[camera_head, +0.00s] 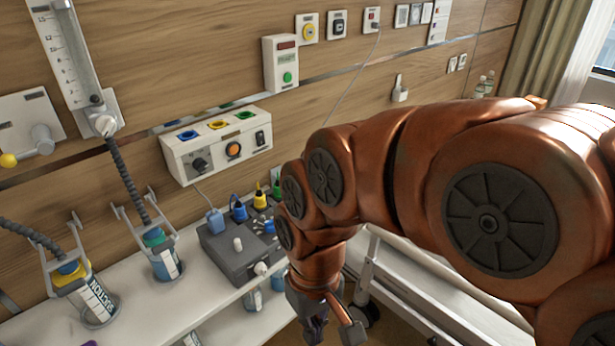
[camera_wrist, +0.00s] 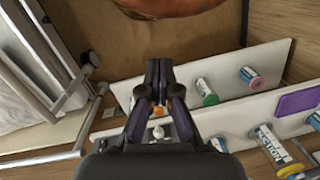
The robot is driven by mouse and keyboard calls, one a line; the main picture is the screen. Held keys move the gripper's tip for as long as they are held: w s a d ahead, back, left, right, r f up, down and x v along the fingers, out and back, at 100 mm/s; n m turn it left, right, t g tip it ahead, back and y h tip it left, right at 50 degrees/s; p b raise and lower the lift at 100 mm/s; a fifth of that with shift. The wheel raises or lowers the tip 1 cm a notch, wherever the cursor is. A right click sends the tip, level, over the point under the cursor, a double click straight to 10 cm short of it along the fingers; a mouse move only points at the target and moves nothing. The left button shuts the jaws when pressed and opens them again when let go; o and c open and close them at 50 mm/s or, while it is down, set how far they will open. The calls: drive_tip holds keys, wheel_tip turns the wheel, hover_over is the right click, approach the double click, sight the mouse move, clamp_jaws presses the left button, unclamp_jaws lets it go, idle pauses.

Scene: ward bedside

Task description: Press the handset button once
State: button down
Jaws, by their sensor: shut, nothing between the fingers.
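I cannot clearly make out a handset in either view. In the head view a thin cord runs from a wall socket with a red mark (camera_head: 372,18) down toward the shelf and passes out of sight by my arm. A small white holder-like piece (camera_head: 400,90) is on the wall to its right. A white wall unit (camera_head: 281,66) with a green button and a small display is on the rail. My gripper (camera_head: 316,328) points down at the lower middle, in front of the shelf and away from the wall. In the wrist view my gripper (camera_wrist: 158,72) is shut and empty.
A white shelf (camera_head: 190,300) holds a grey box (camera_head: 240,250) with plugs and suction jars (camera_head: 165,262). A white box with knobs (camera_head: 215,145) is above it. A bed rail (camera_head: 385,275) stands right of my gripper. My arm covers much of the right side.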

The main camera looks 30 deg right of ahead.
drive_tip(key=w+d+m+t+y+b, duration=0.2)
drive_tip(key=w+d+t+y, duration=0.1)
drive_tip(key=w, duration=0.8)
drive_tip(key=w+d+m+t+y+b, duration=0.15)
drive_tip(key=w+d, duration=0.25)
drive_tip(key=w, duration=0.7)
drive_tip(key=w+d+f+m+t+b, duration=0.1)
drive_tip(key=w+d+f+m+t, duration=0.1)
drive_tip(key=d, duration=0.8)
drive_tip(key=w+d+f+m+t+b, duration=0.1)
drive_tip(key=w+d+f+m+t, duration=0.1)
drive_tip(key=d, duration=0.7)
drive_tip(key=w+m+t, duration=0.1)
drive_tip(key=w, duration=0.1)
drive_tip(key=shift+w+d+f+m, duration=0.15)
drive_tip(key=shift+w+d+m, duration=0.15)
drive_tip(key=shift+d+m, duration=0.05)
drive_tip(key=w+a+p, duration=0.1)
drive_tip(key=w+p, duration=0.2)
drive_tip(key=w, duration=0.5)
drive_tip(key=shift+w+a, duration=0.2)
drive_tip(key=shift+w, duration=0.2)
